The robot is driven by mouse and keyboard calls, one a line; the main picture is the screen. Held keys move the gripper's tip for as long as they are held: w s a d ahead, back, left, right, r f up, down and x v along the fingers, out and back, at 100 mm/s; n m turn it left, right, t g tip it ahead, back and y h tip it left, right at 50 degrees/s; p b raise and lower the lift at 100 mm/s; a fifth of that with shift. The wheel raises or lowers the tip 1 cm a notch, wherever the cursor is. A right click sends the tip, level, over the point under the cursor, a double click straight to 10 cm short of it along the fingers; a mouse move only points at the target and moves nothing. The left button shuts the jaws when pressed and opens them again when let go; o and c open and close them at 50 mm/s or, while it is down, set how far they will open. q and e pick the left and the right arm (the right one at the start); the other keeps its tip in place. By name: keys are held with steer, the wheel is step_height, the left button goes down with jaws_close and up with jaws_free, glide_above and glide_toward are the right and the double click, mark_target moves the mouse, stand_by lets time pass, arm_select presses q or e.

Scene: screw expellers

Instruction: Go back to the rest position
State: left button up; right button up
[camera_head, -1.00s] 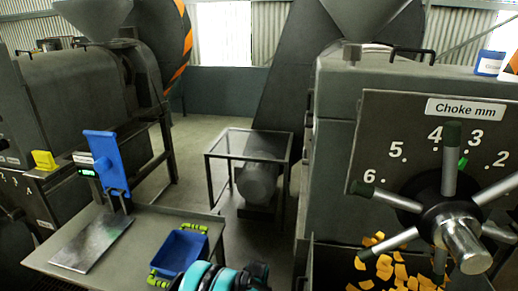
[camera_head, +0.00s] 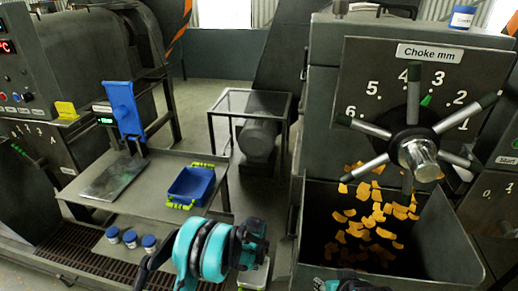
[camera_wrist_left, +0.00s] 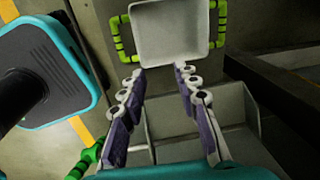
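My left arm shows in teal and black at the bottom middle of the head view; its gripper fingers cannot be made out there. In the left wrist view my left gripper (camera_wrist_left: 160,70) is open, with its two fingers apart and nothing between them. A white tray with green handles (camera_wrist_left: 172,32) lies beyond its fingertips; I cannot tell how far. Part of a tray with green also shows below my left arm in the head view (camera_head: 254,276). A small teal and dark part of mine shows at the bottom edge; my right gripper is not in view.
The choke wheel (camera_head: 415,150) stands at right, above a dark bin (camera_head: 447,245) with orange flakes. A side table (camera_head: 150,190) carries a blue tray with green handles (camera_head: 193,184). Small blue-lidded jars (camera_head: 130,238) stand below it. A framed motor stand (camera_head: 249,105) is behind.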

arm_select(q)
steer(key=s+a+r+n+t, duration=0.1)
steer(key=s+a+r+n, duration=0.15)
steer(key=r, duration=0.55)
steer(key=s+a+r+n+t, duration=0.1)
steer(key=s+a+r+n, duration=0.2)
steer(key=r, duration=0.5)
steer(key=s+a+r+n+t, duration=0.1)
steer(key=s+a+r+n, duration=0.2)
steer(key=r, duration=0.5)
steer(key=s+a+r+n+t, duration=0.1)
steer(key=s+a+r+n, duration=0.2)
steer(key=s, duration=0.5)
steer(key=s+a+r+n+t, duration=0.2)
steer(key=s+a+n, duration=0.3)
steer(key=s+n, duration=0.3)
steer(key=shift+s+a+r, duration=0.2)
steer(key=shift+a+r, duration=0.05)
steer(key=shift+r, duration=0.55)
